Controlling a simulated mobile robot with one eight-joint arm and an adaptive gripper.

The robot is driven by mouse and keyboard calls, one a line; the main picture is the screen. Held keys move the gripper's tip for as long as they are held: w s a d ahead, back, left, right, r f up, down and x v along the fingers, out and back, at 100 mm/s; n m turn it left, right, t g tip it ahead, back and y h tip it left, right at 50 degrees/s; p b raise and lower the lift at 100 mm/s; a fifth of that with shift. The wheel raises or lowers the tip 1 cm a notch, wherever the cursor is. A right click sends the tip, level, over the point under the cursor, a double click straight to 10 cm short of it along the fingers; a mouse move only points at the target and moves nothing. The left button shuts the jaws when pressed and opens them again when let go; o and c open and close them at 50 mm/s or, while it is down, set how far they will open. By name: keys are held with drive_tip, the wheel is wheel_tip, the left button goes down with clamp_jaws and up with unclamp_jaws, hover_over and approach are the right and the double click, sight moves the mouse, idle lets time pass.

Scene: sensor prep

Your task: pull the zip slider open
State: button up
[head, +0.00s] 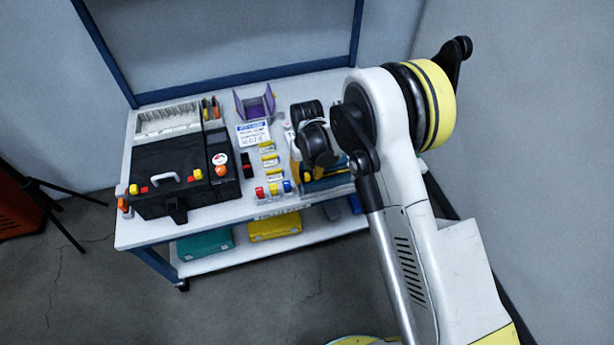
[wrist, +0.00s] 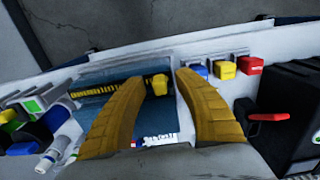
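My gripper (wrist: 158,80) is open, with one ochre finger on each side of the slider. A gap shows between the slider and the right finger; the left finger is closer, and I cannot tell whether it touches. In the head view my arm covers most of the pouch, and the slider cannot be made out.
A black case (head: 180,165) stands on the left of the white table (head: 150,232). Red, yellow and blue blocks (wrist: 224,70) sit beside the pouch. A purple holder (head: 255,103) stands behind. Several small bottles (wrist: 50,150) crowd the pouch's other side.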

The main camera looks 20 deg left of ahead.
sight(347, 170)
clamp_jaws()
drive_tip(key=shift+d, duration=0.1)
drive_tip(key=w+d, duration=0.2)
drive_tip(key=d, duration=0.1)
drive_tip(key=w+d, duration=0.2)
drive_tip(key=d, duration=0.2)
drive_tip(key=w+d, duration=0.3)
drive_tip(key=d, duration=0.1)
drive_tip(key=shift+d+r+b, duration=0.1)
drive_tip(key=shift+b, duration=0.25)
unclamp_jaws()
drive_tip(key=shift+w+d, duration=0.1)
drive_tip(key=shift+d, duration=0.05)
